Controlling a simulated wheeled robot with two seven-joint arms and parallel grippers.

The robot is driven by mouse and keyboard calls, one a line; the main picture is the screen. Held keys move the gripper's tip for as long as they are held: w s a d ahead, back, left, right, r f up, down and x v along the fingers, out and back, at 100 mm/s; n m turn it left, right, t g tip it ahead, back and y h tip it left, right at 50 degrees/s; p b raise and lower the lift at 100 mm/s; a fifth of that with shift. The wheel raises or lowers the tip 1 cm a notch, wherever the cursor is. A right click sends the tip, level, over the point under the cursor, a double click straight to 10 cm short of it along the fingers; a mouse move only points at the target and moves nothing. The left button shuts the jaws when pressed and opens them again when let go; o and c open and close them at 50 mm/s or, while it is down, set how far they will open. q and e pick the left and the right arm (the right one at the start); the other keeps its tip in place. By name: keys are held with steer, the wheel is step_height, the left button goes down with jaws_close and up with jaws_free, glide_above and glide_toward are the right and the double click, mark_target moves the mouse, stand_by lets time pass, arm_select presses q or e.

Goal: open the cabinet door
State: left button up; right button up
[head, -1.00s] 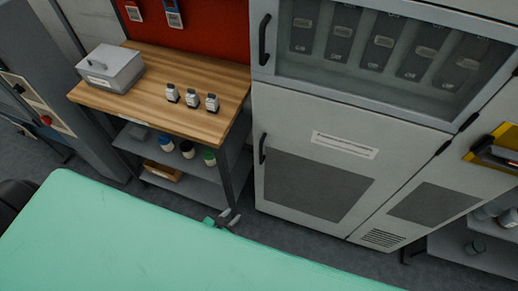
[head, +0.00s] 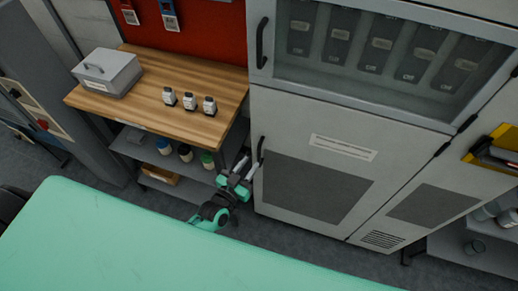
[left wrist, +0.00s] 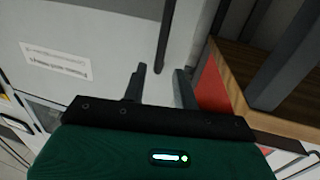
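The grey cabinet has a lower door (head: 345,135) with a white label and a dark panel. The door looks closed. Its dark vertical handle (head: 261,150) is at the door's left edge and also shows in the left wrist view (left wrist: 165,38). The upper glazed door (head: 375,45) has its own dark handle (head: 262,42). My left gripper (head: 248,166) is just below and left of the lower handle. In the left wrist view its two fingers (left wrist: 159,85) are apart with nothing between them, and the handle lies beyond their tips. My right gripper is not in view.
A wooden-topped bench (head: 140,108) stands close to the cabinet's left, bearing a grey metal box (head: 108,74) and three small bottles (head: 189,101). Its lower shelf (head: 185,180) is close to my left arm. Floor (head: 300,234) shows in front of the cabinet.

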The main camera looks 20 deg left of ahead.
mark_target(259, 152)
arm_select(q)
steer(key=shift+p+x, duration=0.6)
steer(key=shift+x, duration=3)
steer(key=shift+c, duration=0.4)
jaws_close()
